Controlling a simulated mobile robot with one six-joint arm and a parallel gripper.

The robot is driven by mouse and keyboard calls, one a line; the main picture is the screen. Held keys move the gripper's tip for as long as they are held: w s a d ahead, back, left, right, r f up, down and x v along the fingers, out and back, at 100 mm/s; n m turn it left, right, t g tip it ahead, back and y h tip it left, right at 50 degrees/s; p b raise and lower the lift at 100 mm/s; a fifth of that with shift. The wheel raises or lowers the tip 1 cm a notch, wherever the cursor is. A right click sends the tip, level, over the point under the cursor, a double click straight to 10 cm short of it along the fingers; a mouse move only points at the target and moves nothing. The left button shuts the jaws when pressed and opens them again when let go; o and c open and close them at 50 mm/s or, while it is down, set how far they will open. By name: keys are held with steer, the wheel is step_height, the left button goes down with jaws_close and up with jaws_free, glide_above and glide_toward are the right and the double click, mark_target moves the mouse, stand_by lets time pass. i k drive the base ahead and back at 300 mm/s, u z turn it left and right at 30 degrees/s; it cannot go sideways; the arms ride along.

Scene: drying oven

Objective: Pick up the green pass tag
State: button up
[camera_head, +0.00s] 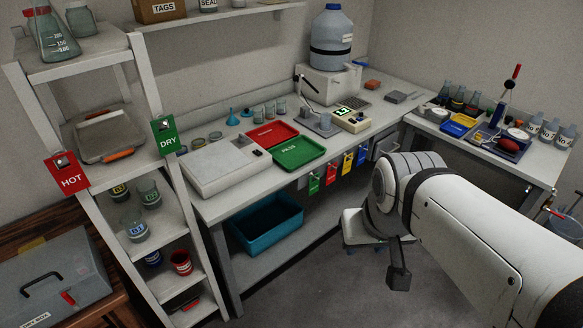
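Several coloured tags hang in a row from the front edge of the bench. The green one (314,184) is at the left end, next to a red tag (331,173). The lettering on the green tag is too small to read. My arm comes in from the right. A dark end piece, apparently my gripper (399,277), hangs below the wrist, to the right of the green tag and apart from it. Its fingers cannot be made out, and I see nothing held in it.
A yellow tag (347,162) and a blue tag (362,155) hang further right. A green tray (299,152) lies on the bench above. A teal bin (267,224) stands below. A shelf rack on the left bears a red HOT sign (69,180) and a green DRY sign (165,137).

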mark_target(313, 186)
steer(key=z, duration=0.05)
steer(key=i, duration=1)
steer(key=u, duration=0.05)
